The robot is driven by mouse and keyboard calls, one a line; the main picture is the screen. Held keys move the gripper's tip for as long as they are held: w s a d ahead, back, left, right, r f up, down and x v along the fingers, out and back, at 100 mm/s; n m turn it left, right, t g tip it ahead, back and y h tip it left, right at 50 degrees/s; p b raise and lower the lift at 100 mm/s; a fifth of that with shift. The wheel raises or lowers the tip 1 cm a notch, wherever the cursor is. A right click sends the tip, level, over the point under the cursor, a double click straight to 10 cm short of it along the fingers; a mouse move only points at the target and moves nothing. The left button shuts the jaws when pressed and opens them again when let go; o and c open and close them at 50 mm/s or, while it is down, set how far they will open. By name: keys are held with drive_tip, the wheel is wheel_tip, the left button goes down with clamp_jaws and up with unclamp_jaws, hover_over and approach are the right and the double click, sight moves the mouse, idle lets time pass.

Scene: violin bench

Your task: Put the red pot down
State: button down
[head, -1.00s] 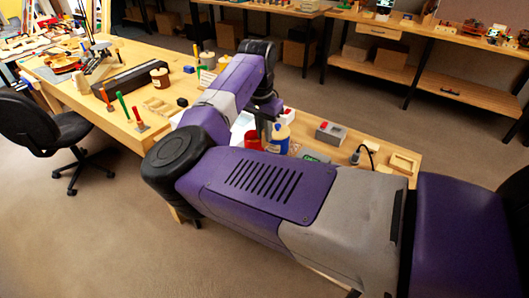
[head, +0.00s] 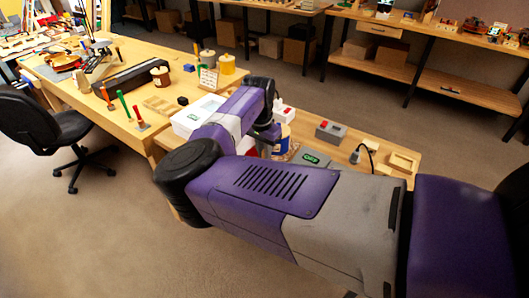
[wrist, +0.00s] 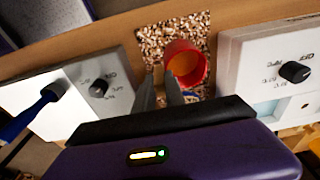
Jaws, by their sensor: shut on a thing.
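The red pot (wrist: 200,67) shows in the wrist view with its open mouth and orange inside facing the camera. My gripper (wrist: 162,78) is shut on its left side, and the fingers partly cover the pot. The pot is over a speckled brown patch (wrist: 152,36) on the wooden bench; I cannot tell whether it touches it. In the head view my arm hides most of the gripper and pot.
A blue-handled tool (wrist: 35,112) is at the left one. In the head view a grey box with a red top (head: 330,131) stands right of a blue-and-white jar (head: 281,143).

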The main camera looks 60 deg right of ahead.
drive_tip(key=shift+f, duration=0.15)
drive_tip(key=c, duration=1.4)
unclamp_jaws()
